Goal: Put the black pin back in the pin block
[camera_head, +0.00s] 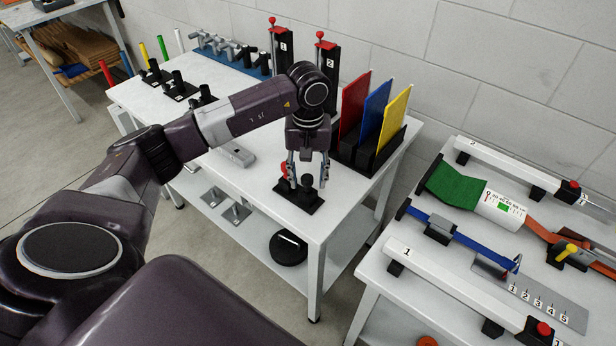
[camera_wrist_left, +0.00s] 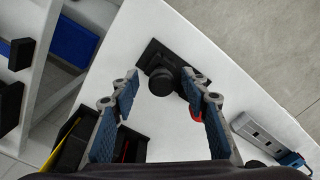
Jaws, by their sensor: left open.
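A small black block (camera_head: 298,197) with a flat base stands near the front corner of the white table. A black round-topped piece (camera_head: 308,181) rises from it, and a red knob (camera_head: 284,170) shows beside it. My left gripper (camera_head: 306,176) points down just over this block, open, with its fingers either side of the black piece. In the left wrist view the round black top (camera_wrist_left: 162,80) lies between the open fingertips, with nothing gripped. The red part (camera_wrist_left: 196,112) is partly behind one finger there. I cannot tell whether the black piece is a loose pin. My right gripper is not in view.
Upright red, blue and yellow panels (camera_head: 377,115) in a black rack stand close behind the gripper. Smaller black blocks (camera_head: 180,87) and coloured rods are at the far left. A grey device (camera_head: 236,154) lies left of the gripper. A second table (camera_head: 470,270) with clamps is right.

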